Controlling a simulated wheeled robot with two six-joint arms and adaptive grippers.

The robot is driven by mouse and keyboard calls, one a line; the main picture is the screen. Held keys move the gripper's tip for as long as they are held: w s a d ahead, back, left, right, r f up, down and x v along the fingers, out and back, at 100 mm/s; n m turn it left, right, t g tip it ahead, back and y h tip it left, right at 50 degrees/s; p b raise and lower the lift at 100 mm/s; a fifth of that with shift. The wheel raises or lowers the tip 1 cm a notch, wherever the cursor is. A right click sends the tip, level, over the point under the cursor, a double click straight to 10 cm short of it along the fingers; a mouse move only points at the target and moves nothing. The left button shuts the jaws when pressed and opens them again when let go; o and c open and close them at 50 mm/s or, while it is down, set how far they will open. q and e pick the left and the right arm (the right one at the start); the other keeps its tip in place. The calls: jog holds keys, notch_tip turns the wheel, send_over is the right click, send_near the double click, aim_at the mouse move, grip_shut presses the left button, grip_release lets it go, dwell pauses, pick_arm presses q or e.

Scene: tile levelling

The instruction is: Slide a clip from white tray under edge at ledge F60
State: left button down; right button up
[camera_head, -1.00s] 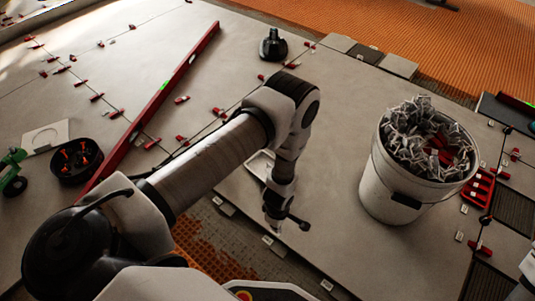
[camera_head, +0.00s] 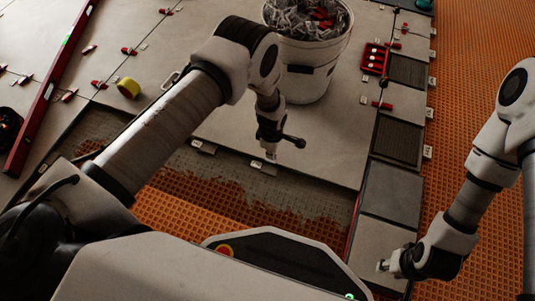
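My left gripper (camera_head: 271,156) points down just above the front edge of the large grey tile (camera_head: 325,140). It is too small to tell whether it is open or shut, or holds a clip. Small pale tags (camera_head: 257,166) sit along this edge; their writing is too small to read, so I cannot pick out F60. A pale rim (camera_head: 172,79), perhaps the white tray, shows behind my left arm, which hides the rest. My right gripper (camera_head: 383,265) is low at the right, over a grey tile (camera_head: 378,240); its finger opening is unclear.
A white bucket (camera_head: 310,80) full of grey and red pieces stands on the tile. A red tray (camera_head: 375,59) lies right of it. Yellow tape (camera_head: 129,88) and a red level (camera_head: 50,95) lie left. Orange ridged floor (camera_head: 200,200) lies below the tile edge.

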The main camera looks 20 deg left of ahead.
pick_arm(q)
jog(key=shift+f+b, duration=1.9)
jog(key=shift+f, duration=1.1)
jog(key=shift+w+f+b, duration=0.1)
jog(key=shift+f+b, duration=0.05)
jog(key=shift+b, duration=0.25)
jog(key=shift+w+b, duration=0.35)
jog(key=shift+w, duration=0.05)
jog(key=c, duration=1.2)
grip_release()
jog(key=shift+c, duration=0.2)
notch_tip(320, 180, up, 12)
